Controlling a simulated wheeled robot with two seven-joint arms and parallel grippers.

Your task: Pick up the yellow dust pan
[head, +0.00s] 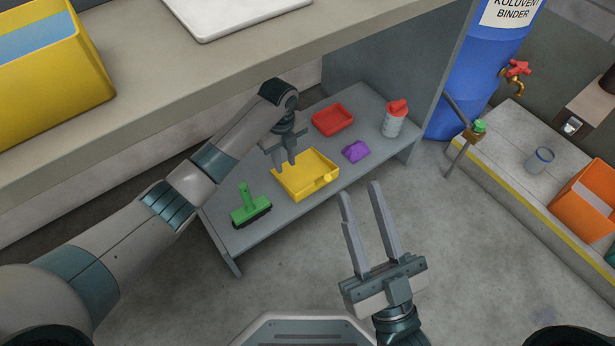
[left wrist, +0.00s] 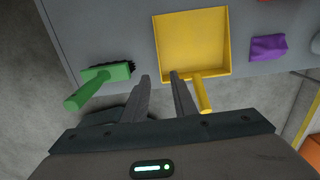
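The yellow dust pan (head: 307,174) lies on the low grey shelf (head: 262,226), its short handle toward the front edge. It also shows in the left wrist view (left wrist: 192,42), with its handle (left wrist: 203,95) close to the right finger. My left gripper (head: 283,163) is open above the pan's left side in the head view. In the left wrist view its fingers (left wrist: 160,78) are apart with nothing between them. I cannot tell whether the right finger touches the pan. My right gripper (head: 359,188) is open and empty over the floor in front of the shelf.
A green brush (head: 248,206) lies left of the pan. A purple cloth-like item (head: 355,151), a red tray (head: 332,119) and a white bottle with a red top (head: 394,120) are to the right and behind. A worktop (head: 150,90) overhangs the shelf's back. Floor in front is clear.

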